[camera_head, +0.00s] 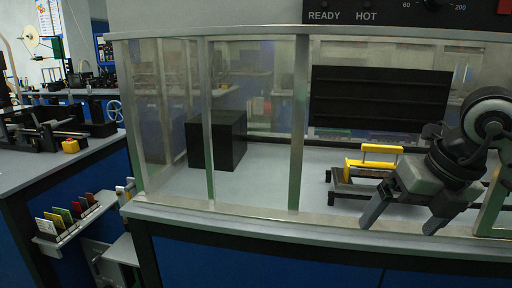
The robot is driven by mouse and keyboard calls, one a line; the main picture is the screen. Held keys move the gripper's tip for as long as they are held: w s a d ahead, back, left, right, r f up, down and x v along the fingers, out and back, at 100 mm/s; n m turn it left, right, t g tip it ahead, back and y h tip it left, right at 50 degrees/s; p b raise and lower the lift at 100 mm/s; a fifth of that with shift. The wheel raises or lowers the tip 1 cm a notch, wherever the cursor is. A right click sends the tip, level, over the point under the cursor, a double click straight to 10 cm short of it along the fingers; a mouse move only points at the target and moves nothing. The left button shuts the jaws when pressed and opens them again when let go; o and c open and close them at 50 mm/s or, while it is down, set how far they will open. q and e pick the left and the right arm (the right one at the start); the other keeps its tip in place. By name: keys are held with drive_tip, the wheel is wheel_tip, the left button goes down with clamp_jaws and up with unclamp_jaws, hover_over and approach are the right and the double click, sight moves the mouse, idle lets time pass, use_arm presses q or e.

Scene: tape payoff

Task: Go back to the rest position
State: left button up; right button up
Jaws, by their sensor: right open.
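My right gripper (400,225) is at the right of the head view, its arm coming in from the right edge. Its two grey fingers are spread apart and point down, with nothing between them. The fingertips show over the front sill of the clear-walled enclosure (330,226). A yellow handle (381,149) on a low dark frame shows just left of and behind the gripper. The gripper hides part of that frame. I cannot tell whether they touch. My left gripper is not in view.
A black box (216,140) stands inside the enclosure at left. A black slatted panel (378,98) is at its back. Metal posts (298,125) divide the front. A side bench (40,160) with machinery and a rack of coloured cards (75,215) are at left.

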drive_tip(key=s+a+f+n+g+y, duration=0.1)
drive_tip(key=s+a+f+g+y, duration=0.1)
drive_tip(key=a+y, duration=0.35)
drive_tip(key=s+a+f+n+g+y, duration=0.2)
drive_tip(key=s+a, duration=0.1)
drive_tip(key=a, duration=0.5)
drive_tip(key=s+a+r+m+y+p, duration=0.25)
drive_tip(key=a+r+m+y, duration=0.2)
drive_tip(key=a+y, duration=0.5)
drive_tip(key=w+d+f+m+t+h, duration=0.3)
drive_tip(key=d+f+m+t+h, duration=0.25)
drive_tip(key=m+t, duration=0.6)
drive_tip(key=w+d+f+m+t+h, duration=0.2)
drive_tip(key=d+f+m+t+h, duration=0.45)
drive_tip(key=m, duration=0.75)
drive_tip(key=s+f+m+g+h, duration=0.2)
drive_tip(key=s+f, duration=0.3)
drive_tip(key=f, duration=0.3)
drive_tip(key=s+f+m+g+h+p, duration=0.1)
drive_tip(key=s+f+m+g, duration=0.3)
drive_tip(key=f, duration=0.5)
drive_tip(key=shift+s+m+g+h, duration=0.4)
drive_tip(key=shift+s, duration=0.7)
